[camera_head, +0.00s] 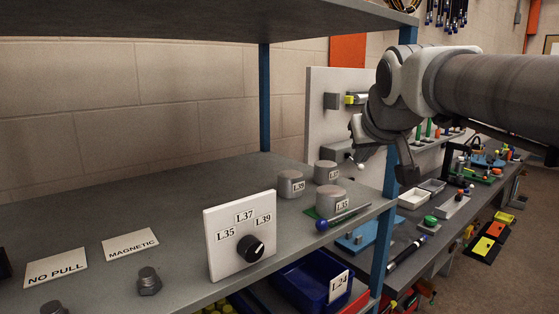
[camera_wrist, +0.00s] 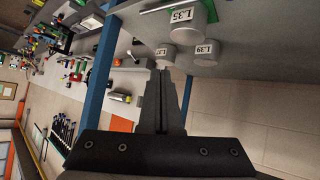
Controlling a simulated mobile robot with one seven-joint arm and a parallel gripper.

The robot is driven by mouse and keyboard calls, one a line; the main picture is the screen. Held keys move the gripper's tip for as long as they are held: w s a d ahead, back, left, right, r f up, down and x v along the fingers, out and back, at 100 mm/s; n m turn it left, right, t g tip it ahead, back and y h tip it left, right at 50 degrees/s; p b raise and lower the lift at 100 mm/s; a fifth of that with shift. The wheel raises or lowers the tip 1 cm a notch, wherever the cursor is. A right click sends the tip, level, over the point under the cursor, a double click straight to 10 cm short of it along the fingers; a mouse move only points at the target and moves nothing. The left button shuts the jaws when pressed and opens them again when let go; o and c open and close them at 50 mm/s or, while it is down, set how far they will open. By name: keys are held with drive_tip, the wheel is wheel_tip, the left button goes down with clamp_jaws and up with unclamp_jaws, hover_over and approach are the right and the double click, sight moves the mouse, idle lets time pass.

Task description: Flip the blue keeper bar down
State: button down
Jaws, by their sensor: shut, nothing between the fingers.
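A thin grey rod with a blue ball end (camera_head: 321,225) lies low across the shelf's front edge, beside the L35 cylinder (camera_head: 332,201). It is the only blue-marked bar I can make out, and I cannot tell for sure that it is the keeper bar. My gripper (camera_wrist: 163,73) is shut and empty in the wrist view, its fingers pointing toward the grey cylinders. In the head view my gripper (camera_head: 359,161) hangs above and right of the L37 cylinder (camera_head: 326,172), apart from the rod.
The L39 cylinder (camera_head: 291,184) stands left of the others. A white dial panel (camera_head: 240,236) stands at the shelf's front. A blue upright post (camera_head: 385,225) rises beside the shelf's right end. An upper shelf (camera_head: 200,18) overhangs. The back of the lower shelf is clear.

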drive_tip(key=shift+w+d, duration=0.65)
drive_tip(key=shift+d, duration=0.15)
